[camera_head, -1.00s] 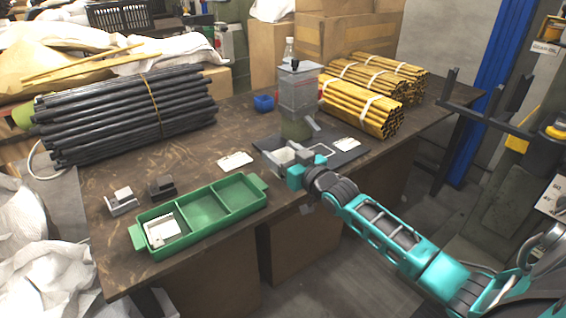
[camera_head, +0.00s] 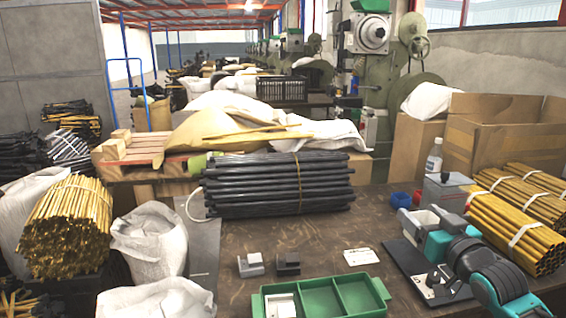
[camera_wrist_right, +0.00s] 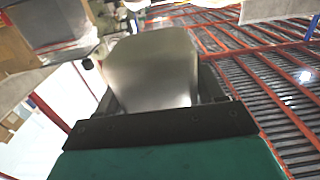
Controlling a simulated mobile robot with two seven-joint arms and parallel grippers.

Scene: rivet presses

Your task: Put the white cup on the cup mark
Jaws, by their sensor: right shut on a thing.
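My right gripper (camera_head: 430,222) is shut on the white cup (camera_head: 420,215), above the dark mat (camera_head: 398,258) on the right of the table. In the right wrist view the cup (camera_wrist_right: 155,70) fills the space between the jaws as a pale, smooth shape. In the head view it is partly hidden by the gripper, so I cannot tell its exact tilt. I cannot make out the cup mark now; my arm covers much of the mat. My left gripper is not in view.
A green divided tray (camera_head: 382,287) is at the table's front edge. A light grey block (camera_head: 250,266), a dark block (camera_head: 287,264) and a white card (camera_head: 361,257) lie behind it. A blue container (camera_head: 400,200), black tubes (camera_head: 275,187) and yellow tubes (camera_head: 515,230) stand further back.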

